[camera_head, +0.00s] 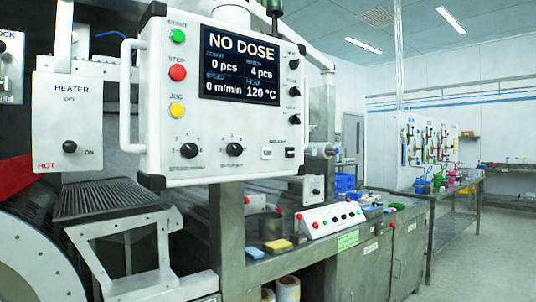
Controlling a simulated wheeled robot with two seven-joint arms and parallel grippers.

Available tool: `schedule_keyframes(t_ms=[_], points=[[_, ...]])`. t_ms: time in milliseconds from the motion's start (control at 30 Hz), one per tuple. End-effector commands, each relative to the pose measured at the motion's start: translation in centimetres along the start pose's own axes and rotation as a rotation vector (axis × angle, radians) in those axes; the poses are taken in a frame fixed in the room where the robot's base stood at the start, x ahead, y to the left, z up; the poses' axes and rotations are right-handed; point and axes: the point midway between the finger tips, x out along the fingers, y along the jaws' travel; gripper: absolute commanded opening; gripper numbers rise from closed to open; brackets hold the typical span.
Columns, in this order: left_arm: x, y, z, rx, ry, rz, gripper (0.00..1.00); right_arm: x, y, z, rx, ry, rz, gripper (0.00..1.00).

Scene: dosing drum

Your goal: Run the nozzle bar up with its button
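A white control panel (222,165) fills the upper middle of the head view. Its screen (240,64) reads NO DOSE, 0 pcs, 4 pcs, 0 m/min and 120 °C. Down its left side are a green START button (178,36), a red STOP button (177,72) and a yellow JOG button (176,110). Small black knobs and two small switches sit on the right and below. A low white button box (334,218) with red, black and green buttons stands on the bench behind. I cannot identify the nozzle bar or tell which button drives it. Neither gripper is in view.
A white HEATER box (68,120) with a black knob and a red HOT mark hangs at left, above a dark ribbed shelf (110,198) and a large drum edge (38,255). Yellow (278,245) and blue pads lie on the bench. Floor (470,265) is clear at right.

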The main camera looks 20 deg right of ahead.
Motion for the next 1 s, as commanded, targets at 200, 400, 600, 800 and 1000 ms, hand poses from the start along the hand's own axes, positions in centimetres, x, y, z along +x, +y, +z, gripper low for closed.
schedule_keyframes(t_ms=[200, 400, 600, 800, 1000], points=[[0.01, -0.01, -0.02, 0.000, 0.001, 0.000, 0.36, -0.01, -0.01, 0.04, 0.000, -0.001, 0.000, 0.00], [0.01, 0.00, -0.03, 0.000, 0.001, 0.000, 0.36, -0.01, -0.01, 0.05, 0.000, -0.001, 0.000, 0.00], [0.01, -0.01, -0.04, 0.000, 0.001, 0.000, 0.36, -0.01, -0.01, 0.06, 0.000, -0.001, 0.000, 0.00], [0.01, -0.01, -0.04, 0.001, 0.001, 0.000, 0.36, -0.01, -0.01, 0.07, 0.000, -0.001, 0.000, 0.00], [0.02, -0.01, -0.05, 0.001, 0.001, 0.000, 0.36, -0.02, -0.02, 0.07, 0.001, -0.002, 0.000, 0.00]])
